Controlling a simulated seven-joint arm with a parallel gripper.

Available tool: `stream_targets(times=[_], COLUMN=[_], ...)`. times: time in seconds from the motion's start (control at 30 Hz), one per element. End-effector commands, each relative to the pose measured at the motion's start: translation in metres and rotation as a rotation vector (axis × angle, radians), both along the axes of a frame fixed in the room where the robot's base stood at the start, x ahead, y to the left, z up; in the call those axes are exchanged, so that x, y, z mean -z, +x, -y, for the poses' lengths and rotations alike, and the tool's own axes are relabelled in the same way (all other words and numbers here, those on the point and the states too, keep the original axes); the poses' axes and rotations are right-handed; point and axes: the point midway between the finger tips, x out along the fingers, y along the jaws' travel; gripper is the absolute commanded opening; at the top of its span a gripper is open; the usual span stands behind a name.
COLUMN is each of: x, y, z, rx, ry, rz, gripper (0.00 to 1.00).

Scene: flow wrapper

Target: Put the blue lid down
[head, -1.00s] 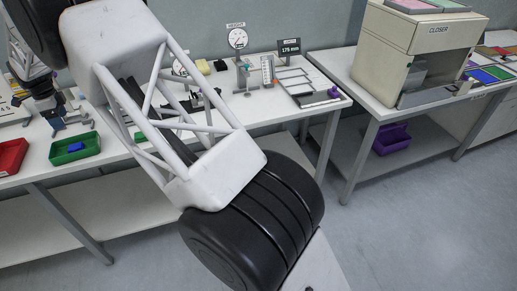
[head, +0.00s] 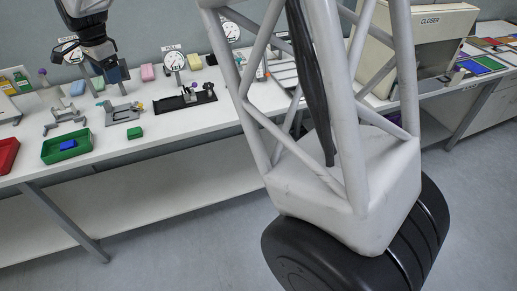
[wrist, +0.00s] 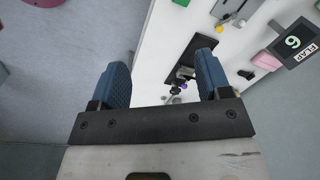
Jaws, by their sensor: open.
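My gripper (head: 113,74) is at the upper left in the head view, raised above the bench. In the wrist view its two blue fingers (wrist: 162,78) stand apart with nothing between them. A small blue piece (head: 68,145) lies in the green tray (head: 52,156) at the left front of the bench. Flat coloured plates, one of them blue (head: 474,67), lie on the table at the far right. I cannot tell which blue piece is the lid.
A black fixture (head: 174,105) and a grey fixture (head: 122,114) stand on the white bench. A green block (head: 135,132) lies at its front edge. The closer machine (head: 437,35) is at the right, partly behind my arm. The wrist view shows the flap sign (wrist: 293,42).

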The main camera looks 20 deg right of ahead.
Motion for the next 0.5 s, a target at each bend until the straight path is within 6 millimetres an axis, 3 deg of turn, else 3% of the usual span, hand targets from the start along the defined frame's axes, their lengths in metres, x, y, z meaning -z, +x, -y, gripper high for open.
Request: stream_targets(times=[0.1, 0.5], x=[-0.015, -0.047], y=[-0.023, -0.107], z=[0.033, 0.128], rx=[-0.057, -0.264], ry=[-0.002, -0.021], rz=[0.013, 0.058], gripper=[0.71, 0.71])
